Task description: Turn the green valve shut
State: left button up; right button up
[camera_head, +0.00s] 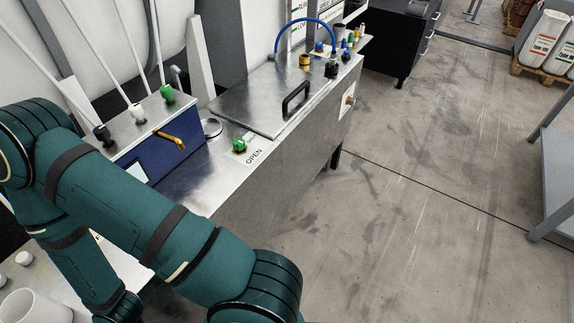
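A small green knob (239,145) sits on the steel counter beside a white label reading OPEN (254,157). A second green knob (167,93) sits on top of a blue-fronted box, at the base of a white rod. I cannot tell from this view alone which of the two is the green valve, nor how far either is turned. My teal arm crosses the lower left in front of the counter. Neither of my grippers is in view.
The blue-fronted box (150,159) has a brass spout (171,141) and black and white knobs. A steel lid with a black handle (295,99) lies beyond the label. A blue hose (305,20) arches behind it. A white cup (36,306) stands lower left.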

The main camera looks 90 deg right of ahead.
aim_at(239, 144)
jog(key=z, duration=1.65)
